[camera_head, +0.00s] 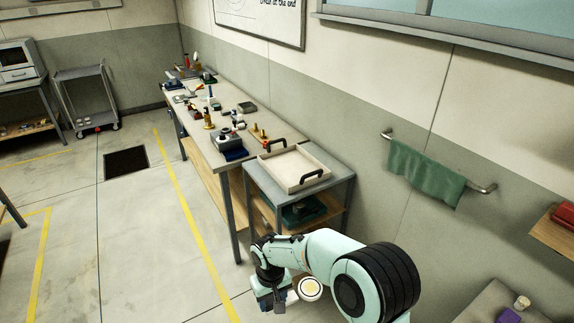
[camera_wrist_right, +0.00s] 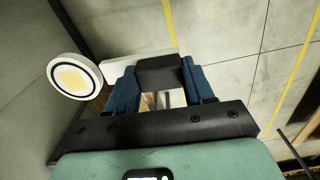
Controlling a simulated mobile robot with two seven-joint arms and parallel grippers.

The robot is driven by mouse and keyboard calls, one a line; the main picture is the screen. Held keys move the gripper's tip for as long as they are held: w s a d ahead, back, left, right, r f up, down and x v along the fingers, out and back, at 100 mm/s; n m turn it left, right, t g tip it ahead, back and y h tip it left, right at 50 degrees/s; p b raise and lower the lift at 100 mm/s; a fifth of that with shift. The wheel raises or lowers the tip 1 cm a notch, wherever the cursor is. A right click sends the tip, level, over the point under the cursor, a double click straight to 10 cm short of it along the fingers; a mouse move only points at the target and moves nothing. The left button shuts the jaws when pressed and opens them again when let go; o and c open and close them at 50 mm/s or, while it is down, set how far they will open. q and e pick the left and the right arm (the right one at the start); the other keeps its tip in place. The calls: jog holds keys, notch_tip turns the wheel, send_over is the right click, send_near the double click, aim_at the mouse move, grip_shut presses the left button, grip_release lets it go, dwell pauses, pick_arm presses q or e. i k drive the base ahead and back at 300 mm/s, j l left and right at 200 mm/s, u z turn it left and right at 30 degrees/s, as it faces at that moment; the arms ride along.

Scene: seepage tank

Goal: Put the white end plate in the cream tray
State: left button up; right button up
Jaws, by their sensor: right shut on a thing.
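My right gripper (camera_head: 272,304) is low in front of the grey cart, off the floor. In the right wrist view my right gripper (camera_wrist_right: 160,85) has its blue fingers closed on a dark block. The white end plate shows beside the gripper as a round white disc with a dark ring and yellowish centre (camera_head: 310,288); the disc also shows in the wrist view (camera_wrist_right: 75,77), with a white bar beside it that passes behind the dark block. The fingers hide part of the grip. The cream tray (camera_head: 312,160), with black handles, lies on top of the cart and looks empty. My left gripper is not in view.
The grey cart (camera_head: 346,178) has a wooden lower shelf holding a dark green item. A long workbench (camera_head: 212,150) with several small items adjoins it. A green towel (camera_head: 425,172) hangs on a wall rail at right. The floor left of the cart is clear.

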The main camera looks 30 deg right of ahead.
aim_at(299, 175)
jog(key=i+l, duration=0.15)
jog(key=i, duration=0.25)
jog(key=i+l, duration=0.1)
jog(key=i, duration=0.3)
jog(key=i+l, duration=0.15)
jog(key=i, duration=0.3)
